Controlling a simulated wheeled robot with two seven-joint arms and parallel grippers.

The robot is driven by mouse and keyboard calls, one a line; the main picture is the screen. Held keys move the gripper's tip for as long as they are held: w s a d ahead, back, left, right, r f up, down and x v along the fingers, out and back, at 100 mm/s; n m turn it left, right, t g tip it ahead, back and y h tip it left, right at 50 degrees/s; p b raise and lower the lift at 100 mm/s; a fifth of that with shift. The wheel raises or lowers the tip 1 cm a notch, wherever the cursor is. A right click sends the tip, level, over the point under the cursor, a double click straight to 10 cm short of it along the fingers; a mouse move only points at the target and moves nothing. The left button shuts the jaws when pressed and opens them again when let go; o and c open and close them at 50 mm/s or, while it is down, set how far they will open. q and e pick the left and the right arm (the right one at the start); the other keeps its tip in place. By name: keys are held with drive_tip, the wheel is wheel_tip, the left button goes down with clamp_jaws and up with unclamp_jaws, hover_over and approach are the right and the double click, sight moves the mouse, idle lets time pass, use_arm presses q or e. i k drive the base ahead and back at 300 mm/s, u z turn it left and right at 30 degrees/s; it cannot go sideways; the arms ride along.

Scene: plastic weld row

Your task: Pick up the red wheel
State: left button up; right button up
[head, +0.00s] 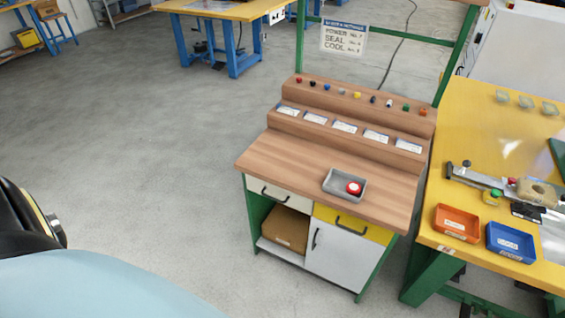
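A small red wheel-like round piece (354,187) with a pale top lies in a grey tray (333,185). It sits toward the tray's right side. The tray rests near the front right of the wooden workbench top (290,155). Neither of my grippers is in view. A dark and light rounded part of my own body shows at the lower left, well apart from the bench.
Small coloured pieces (357,95) and white label cards (345,127) line the bench's stepped shelves. A yellow table (480,130) with an orange bin (456,223) and a blue bin (510,242) stands close at the right. Grey floor (150,150) lies open at the left.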

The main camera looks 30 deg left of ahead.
sight(352, 188)
drive_tip(key=u, duration=0.75)
drive_tip(key=i, duration=0.45)
